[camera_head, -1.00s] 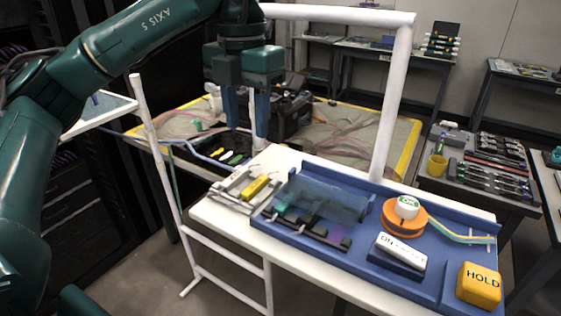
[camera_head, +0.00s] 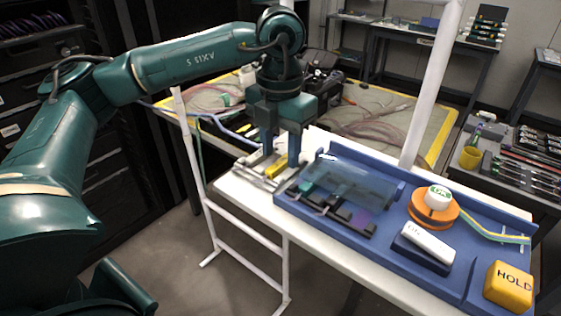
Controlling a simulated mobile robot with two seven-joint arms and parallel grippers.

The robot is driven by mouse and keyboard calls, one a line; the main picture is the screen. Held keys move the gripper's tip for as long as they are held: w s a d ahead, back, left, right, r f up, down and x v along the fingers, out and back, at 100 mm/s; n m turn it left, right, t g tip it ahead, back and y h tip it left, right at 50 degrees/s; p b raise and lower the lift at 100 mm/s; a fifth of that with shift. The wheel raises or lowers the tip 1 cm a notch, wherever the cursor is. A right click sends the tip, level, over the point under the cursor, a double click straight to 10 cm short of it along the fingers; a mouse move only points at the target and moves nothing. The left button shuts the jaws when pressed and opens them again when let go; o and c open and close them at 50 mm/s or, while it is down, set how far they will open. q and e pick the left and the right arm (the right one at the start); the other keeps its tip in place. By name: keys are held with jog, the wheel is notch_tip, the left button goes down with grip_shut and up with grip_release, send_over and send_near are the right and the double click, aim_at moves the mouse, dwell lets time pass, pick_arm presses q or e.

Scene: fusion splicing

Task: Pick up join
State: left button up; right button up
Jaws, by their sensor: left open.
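My left gripper (camera_head: 280,159) is open, pointing down over the left end of the white table. Its two blue fingers stand apart above a yellow block (camera_head: 276,172) in a grey-white holder (camera_head: 254,176). The fingers hide part of the block and holder, and I cannot tell whether they touch the block. No part is clearly marked as the join; I cannot tell whether it is this yellow block. My right gripper is not in view.
A blue tray (camera_head: 390,263) right of the holder carries a clear cover (camera_head: 350,183), an orange spool (camera_head: 432,212) with a white OK cap, a white-topped switch box (camera_head: 424,247) and a yellow HOLD block (camera_head: 508,286). A white post (camera_head: 432,85) rises behind.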

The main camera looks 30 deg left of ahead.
pick_arm(q)
jog(key=shift+f, duration=0.85)
jog(key=shift+c, duration=0.2)
grip_shut()
